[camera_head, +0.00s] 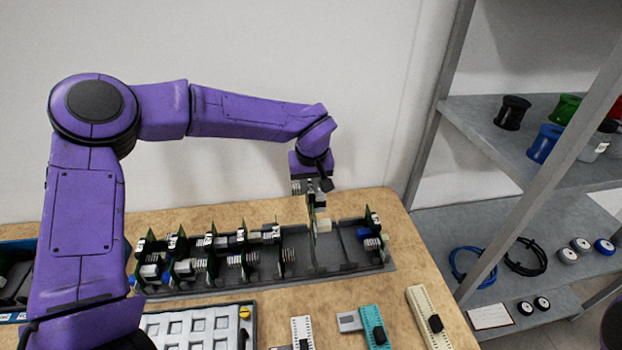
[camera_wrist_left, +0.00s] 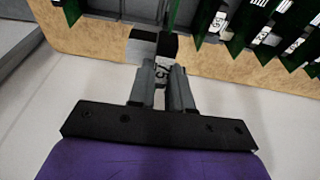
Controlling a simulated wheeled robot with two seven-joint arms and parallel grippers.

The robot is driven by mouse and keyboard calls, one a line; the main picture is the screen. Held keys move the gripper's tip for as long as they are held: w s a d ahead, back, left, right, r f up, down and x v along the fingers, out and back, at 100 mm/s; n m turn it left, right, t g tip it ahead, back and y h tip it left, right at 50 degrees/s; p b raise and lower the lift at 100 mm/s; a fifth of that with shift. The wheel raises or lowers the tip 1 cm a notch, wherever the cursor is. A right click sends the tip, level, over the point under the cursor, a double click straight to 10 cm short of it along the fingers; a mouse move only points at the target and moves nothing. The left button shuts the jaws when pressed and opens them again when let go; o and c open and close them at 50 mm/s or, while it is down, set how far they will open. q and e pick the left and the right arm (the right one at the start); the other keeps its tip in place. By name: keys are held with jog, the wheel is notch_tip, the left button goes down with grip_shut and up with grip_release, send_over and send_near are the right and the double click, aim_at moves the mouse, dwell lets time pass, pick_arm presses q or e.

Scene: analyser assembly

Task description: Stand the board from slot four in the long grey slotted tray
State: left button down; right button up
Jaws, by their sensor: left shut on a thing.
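The long grey slotted tray (camera_head: 345,268) lies on the wooden table, with several green boards standing in its left part and one board (camera_head: 372,228) at its right end. My left gripper (camera_head: 309,190) is above the right half of the tray, pointing down. It is shut on a green board (camera_head: 313,213), which is upright over the bare slots; whether its lower edge touches the tray I cannot tell. In the left wrist view the fingers (camera_wrist_left: 163,88) grip the labelled black end (camera_wrist_left: 165,46) of this board. My right gripper is not in view.
A blue-edged bin is at the left. In front of the tray are a white block tray (camera_head: 190,325), a teal part (camera_head: 374,325) and a cream strip (camera_head: 428,318). Grey shelving (camera_head: 480,110) with spools and cables stands at the right. A wall is close behind.

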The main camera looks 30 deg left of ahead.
pick_arm(q)
jog(key=shift+w+f+b, duration=0.35)
jog(key=shift+f, duration=0.35)
jog(key=shift+w+d+f+b, duration=0.1)
jog(key=shift+d+f+b, duration=0.1)
jog(key=shift+b, duration=0.15)
jog(key=shift+s+d+f, duration=0.15)
jog(key=shift+s+f, duration=0.15)
jog(key=shift+f, duration=0.25)
jog(key=shift+b+x, duration=0.35)
jog(key=shift+x, duration=0.9)
jog(key=shift+s+d+f, duration=0.1)
jog(key=shift+s+f, duration=0.1)
jog(key=shift+f, duration=0.75)
jog(key=shift+f+b, duration=0.35)
jog(key=shift+f, duration=0.35)
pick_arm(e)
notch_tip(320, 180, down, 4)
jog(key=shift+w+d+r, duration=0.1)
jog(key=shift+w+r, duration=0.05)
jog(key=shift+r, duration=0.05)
pick_arm(q)
jog(key=shift+p, duration=0.7)
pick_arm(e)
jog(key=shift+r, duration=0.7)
